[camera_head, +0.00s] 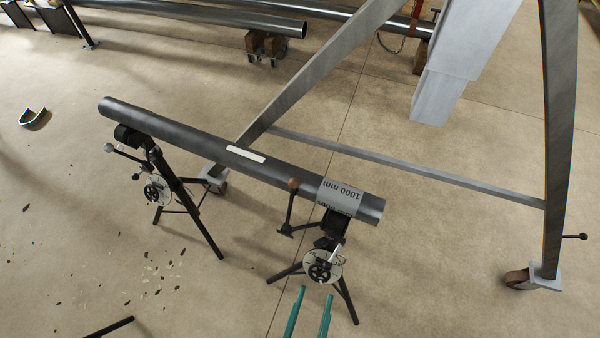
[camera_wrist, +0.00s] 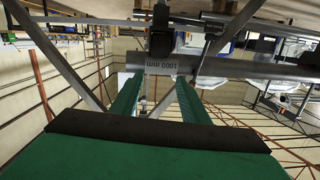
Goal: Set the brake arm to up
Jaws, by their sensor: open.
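A lever with a brown knob (camera_head: 291,205) stands steeply at the right pipe stand (camera_head: 322,266), below the pipe; it may be the brake arm, but no label shows this. The right stand has a round disc with a black hand wheel. My gripper (camera_head: 316,292) is open and empty, its green fingers just below and in front of that disc. In the wrist view, my gripper (camera_wrist: 160,79) points toward the pipe (camera_wrist: 215,66) with its 1000 mm label between the fingertips.
The long grey pipe (camera_head: 210,146) rests across the right stand and the left stand (camera_head: 165,185). Floor (camera_head: 440,290) right of the gripper is clear.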

